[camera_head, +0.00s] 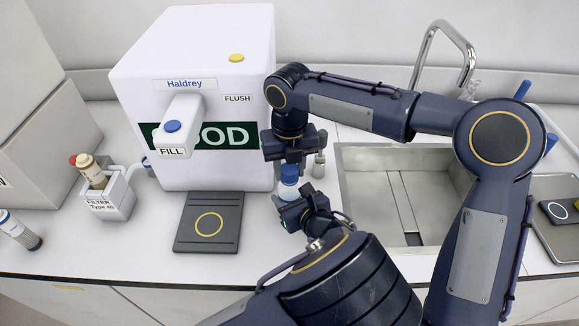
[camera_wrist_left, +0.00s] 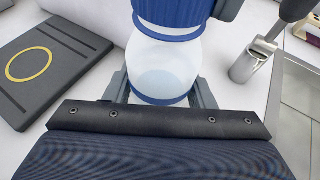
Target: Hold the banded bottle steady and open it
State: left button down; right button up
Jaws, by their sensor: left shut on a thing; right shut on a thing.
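The banded bottle (camera_wrist_left: 162,68) has a translucent white body, a blue cap (camera_wrist_left: 178,10) and a blue band low down. It stands upright between the white machine and the sink. In the head view its blue cap (camera_head: 289,174) shows, with most of its body hidden by my left gripper (camera_head: 291,203). My left gripper is shut on the bottle's body, with a finger on each side in the left wrist view. My right gripper (camera_head: 289,156) comes down from above and is shut on the cap. Its fingertips are partly hidden.
The white Haldrey machine (camera_head: 193,95) stands behind left, with a dark ringed pad (camera_head: 208,239) before it. A small metal-necked object (camera_head: 319,165) stands close right of the bottle. The sink (camera_head: 360,240) lies right, and a filter holder (camera_head: 118,199) far left.

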jog(key=o, duration=1.1)
